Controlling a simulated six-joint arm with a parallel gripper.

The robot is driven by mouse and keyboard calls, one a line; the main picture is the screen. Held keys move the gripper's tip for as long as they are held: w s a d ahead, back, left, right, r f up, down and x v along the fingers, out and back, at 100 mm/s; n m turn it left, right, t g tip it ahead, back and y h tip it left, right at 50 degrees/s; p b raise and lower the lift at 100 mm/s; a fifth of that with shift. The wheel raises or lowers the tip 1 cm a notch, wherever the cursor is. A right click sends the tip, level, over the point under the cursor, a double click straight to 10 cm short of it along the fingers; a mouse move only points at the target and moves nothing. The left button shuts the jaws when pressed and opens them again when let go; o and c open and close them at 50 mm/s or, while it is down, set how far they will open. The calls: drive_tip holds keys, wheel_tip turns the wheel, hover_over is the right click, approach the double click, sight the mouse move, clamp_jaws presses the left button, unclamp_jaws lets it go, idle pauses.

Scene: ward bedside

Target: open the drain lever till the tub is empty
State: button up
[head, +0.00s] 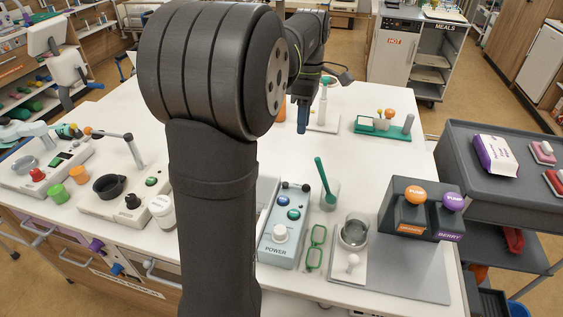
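No part is clearly marked as the drain lever or the tub. A round metal vessel (355,232) stands on a pale base at the table's front right, with a white ball-topped knob (352,261) in front of it. A black bowl (108,186) sits in a white unit at the left, near a grey spout. I cannot see the contents of either vessel clearly. My gripper (303,128) points down over the far middle of the table, apart from both vessels. Its fingers are small and seen edge-on, so their opening is unclear. My arm hides part of the table's middle.
A green rack (383,128) stands at the far right. White table (375,160) is bare between rack and dispensers.

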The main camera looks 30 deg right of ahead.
sight(299, 186)
drive_tip(key=f, duration=0.6)
drive_tip(key=s+a+f, duration=0.1)
drive_tip(key=f, duration=0.5)
drive_tip(key=s+a+f, duration=0.1)
drive_tip(key=f, duration=0.5)
drive_tip(key=shift+s, duration=0.2)
clamp_jaws()
